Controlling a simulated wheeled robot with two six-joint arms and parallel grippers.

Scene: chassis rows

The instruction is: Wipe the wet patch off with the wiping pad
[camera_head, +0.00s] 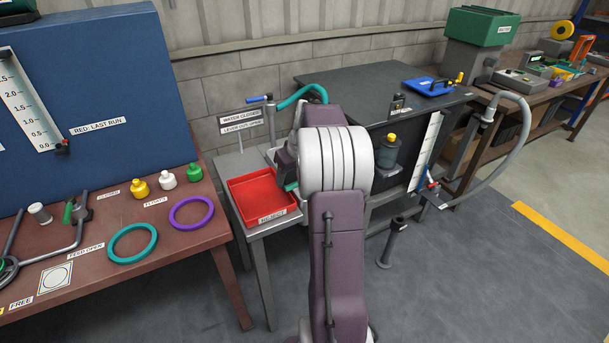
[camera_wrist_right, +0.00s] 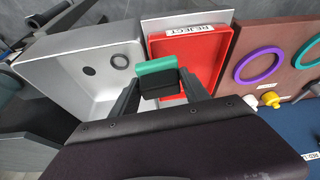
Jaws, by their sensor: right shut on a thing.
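My right gripper (camera_wrist_right: 160,88) is shut on the wiping pad (camera_wrist_right: 157,66), a small block with a teal upper part and a black lower part. In the right wrist view the pad shows in front of the red reject tray (camera_wrist_right: 212,45) and near the edge of the grey sink (camera_wrist_right: 45,72). In the head view my right arm covers most of the gripper, and only a little teal shows beside the tray. I cannot make out a wet patch in either view. My left gripper is not in view.
The reject tray's red rim also shows in the head view (camera_head: 236,207). A brown table (camera_head: 170,235) at left holds a teal ring (camera_head: 132,258), a purple ring (camera_head: 208,218) and small floats. A dark bench (camera_head: 350,80) stands behind my arm.

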